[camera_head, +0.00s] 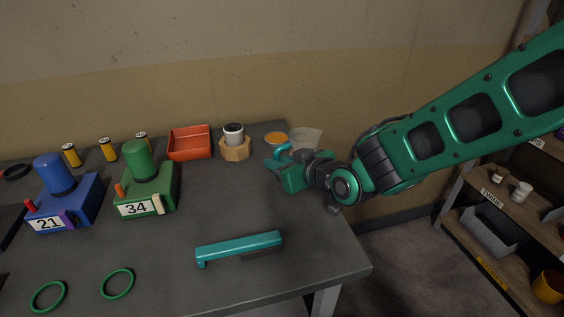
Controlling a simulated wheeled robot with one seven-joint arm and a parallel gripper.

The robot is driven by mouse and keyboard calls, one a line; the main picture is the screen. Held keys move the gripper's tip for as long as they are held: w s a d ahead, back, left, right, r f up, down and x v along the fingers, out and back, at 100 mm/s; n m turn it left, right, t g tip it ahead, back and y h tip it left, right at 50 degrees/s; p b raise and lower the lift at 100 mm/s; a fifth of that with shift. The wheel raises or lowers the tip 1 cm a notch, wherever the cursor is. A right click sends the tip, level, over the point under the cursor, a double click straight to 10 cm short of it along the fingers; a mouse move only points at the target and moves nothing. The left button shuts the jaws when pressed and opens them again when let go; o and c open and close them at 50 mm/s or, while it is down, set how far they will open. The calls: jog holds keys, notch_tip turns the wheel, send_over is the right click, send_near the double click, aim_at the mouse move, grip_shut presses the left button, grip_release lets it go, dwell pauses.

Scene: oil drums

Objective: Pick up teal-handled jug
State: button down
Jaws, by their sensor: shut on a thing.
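The fingers are small in this view and the exact contact is partly hidden. I cannot tell whether the jug's base touches the table.
An orange-topped round thing (275,138) is close by the jug's left. A wooden nut-shaped holder (236,150) with a white cup and a red tray (190,142) stand further left. A teal bar (239,246) lies in front. The table's middle is clear.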

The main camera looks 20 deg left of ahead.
jog(key=shift+r, duration=0.2)
jog(key=shift+r, duration=1.2)
jog(key=s+a+r, duration=0.6)
jog(key=s+r, duration=0.2)
jog(key=s, duration=0.2)
jog(key=shift+r, duration=0.1)
dwell(1.7)
